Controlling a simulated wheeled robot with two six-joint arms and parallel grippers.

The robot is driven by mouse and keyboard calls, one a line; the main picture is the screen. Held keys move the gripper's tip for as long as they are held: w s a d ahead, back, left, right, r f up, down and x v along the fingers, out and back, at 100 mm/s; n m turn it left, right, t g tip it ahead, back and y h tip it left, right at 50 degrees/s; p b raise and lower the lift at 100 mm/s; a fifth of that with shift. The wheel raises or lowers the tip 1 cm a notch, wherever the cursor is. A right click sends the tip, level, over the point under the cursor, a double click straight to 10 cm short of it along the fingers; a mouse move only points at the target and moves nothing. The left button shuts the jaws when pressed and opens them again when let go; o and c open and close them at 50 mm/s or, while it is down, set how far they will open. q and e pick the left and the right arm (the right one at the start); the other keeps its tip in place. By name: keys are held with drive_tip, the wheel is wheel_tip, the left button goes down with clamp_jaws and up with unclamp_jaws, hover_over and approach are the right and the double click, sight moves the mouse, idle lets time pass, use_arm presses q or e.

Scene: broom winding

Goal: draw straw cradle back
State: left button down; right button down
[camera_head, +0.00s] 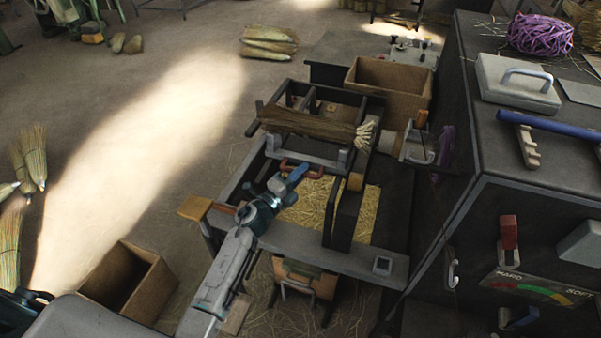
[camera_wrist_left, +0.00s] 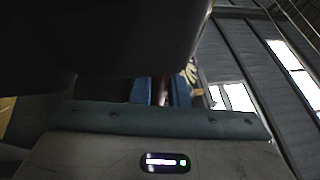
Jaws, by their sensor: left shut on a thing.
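The straw cradle (camera_head: 338,161) is a grey and dark frame at the back of the winding machine. A brown straw bundle (camera_head: 305,122) with a pale cut end lies across it. A red-brown handle (camera_head: 287,163) sits at the cradle's front. My left gripper (camera_head: 297,173) has blue fingers and is shut on this handle. In the left wrist view the blue fingers (camera_wrist_left: 162,92) close around something reddish, mostly hidden by a dark shape above. My right gripper is not in view.
A loose-straw tray (camera_head: 302,209) lies below the cradle. A cardboard box (camera_head: 388,90) stands behind it. A dark cabinet with a hard-soft gauge (camera_head: 540,291) closes off the right. An orange-brown block (camera_head: 195,208) sits at the machine's left corner.

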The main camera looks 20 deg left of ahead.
use_arm(q)
drive_tip(key=s+p, duration=0.1)
drive_tip(key=s, duration=0.9)
drive_tip(key=shift+s+a+f+p, duration=0.2)
drive_tip(key=shift+s+p, duration=0.15)
drive_tip(key=shift+s, duration=0.05)
drive_tip(key=c, duration=1.4)
unclamp_jaws()
drive_tip(key=b+v, duration=0.5)
drive_tip(key=v, duration=0.6)
drive_tip(key=shift+r, duration=0.25)
drive_tip(key=shift+s, duration=0.1)
